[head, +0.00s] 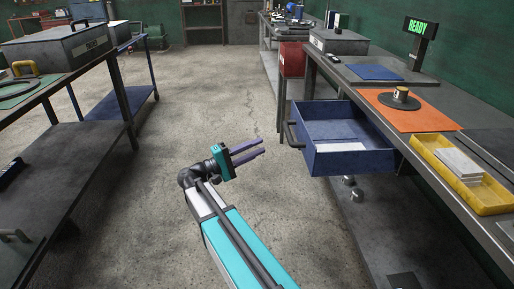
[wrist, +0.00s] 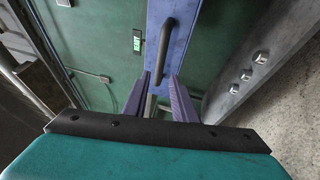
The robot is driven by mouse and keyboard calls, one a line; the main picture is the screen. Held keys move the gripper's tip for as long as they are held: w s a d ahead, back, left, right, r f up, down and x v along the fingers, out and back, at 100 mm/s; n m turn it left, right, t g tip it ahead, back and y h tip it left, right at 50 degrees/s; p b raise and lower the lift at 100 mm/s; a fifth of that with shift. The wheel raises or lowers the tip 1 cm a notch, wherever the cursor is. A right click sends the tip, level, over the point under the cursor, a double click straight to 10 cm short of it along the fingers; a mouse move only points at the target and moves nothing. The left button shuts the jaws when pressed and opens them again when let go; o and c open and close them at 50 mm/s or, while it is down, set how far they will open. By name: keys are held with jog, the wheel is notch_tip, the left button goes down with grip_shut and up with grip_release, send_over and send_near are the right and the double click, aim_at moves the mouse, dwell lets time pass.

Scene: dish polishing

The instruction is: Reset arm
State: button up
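My gripper (head: 248,153) is in the middle of the head view, over the open floor, with its two purple fingers pointing right towards the workbench. The fingers are apart with nothing between them. In the wrist view my gripper (wrist: 160,95) also shows its two fingers spread and empty. Beyond them is the blue drawer front with its dark handle (wrist: 166,45). My gripper is clear of the drawer, to its left in the head view.
The blue drawer (head: 345,160) is pulled out, with something pale inside. On the right bench are an orange mat (head: 385,116) with a dark round piece (head: 400,99), a yellow tray (head: 441,171), a blue mat (head: 373,72) and a READY sign (head: 418,27). The aisle floor is clear.

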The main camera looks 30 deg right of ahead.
dwell(0.3)
jog(key=s+d+f+n+g+y+p, duration=0.1)
jog(key=s+f+n+g+y+p, duration=0.5)
jog(key=s+f+p, duration=1.5)
jog(key=s+a+f+m+y+b, duration=0.1)
jog(key=s+a+f+m+y, duration=0.1)
jog(key=s+a+f+y, duration=0.4)
jog(key=s+a+f+m+y+b, duration=0.1)
jog(key=s+a+f+m+y, duration=0.2)
jog(key=s+f, duration=0.6)
jog(key=s+a+f+m+y, duration=0.1)
jog(key=a+y, duration=0.4)
jog(key=a, duration=0.5)
jog(key=shift+s+a+f+m, duration=0.3)
jog(key=shift+s+m, duration=0.2)
jog(key=shift+s, duration=0.25)
